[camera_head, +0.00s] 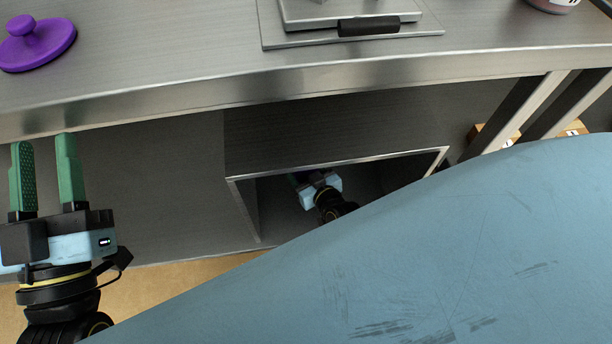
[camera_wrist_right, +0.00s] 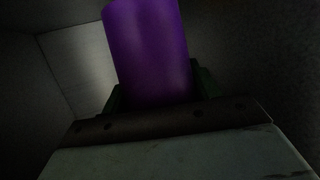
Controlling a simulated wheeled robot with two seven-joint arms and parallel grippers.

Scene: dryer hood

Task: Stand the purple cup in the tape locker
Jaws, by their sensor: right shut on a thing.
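The purple cup (camera_wrist_right: 150,50) fills the middle of the right wrist view, between the green fingers of my right gripper (camera_wrist_right: 155,90), which is shut on it. The cup leans slightly in that picture; its base is hidden. In the head view my right gripper (camera_head: 308,182) reaches inside the open metal locker (camera_head: 335,135) under the counter, and the cup is hidden there. I cannot tell whether the cup touches the locker floor. My left gripper (camera_head: 45,175) is open and empty, left of the locker, below the counter edge.
A purple lid (camera_head: 38,45) with a knob lies on the steel counter (camera_head: 170,45) at the left. A metal plate with a black handle (camera_head: 368,26) is on the counter's middle. Cardboard boxes (camera_head: 480,132) stand behind the table legs. My blue-grey body covers the lower right.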

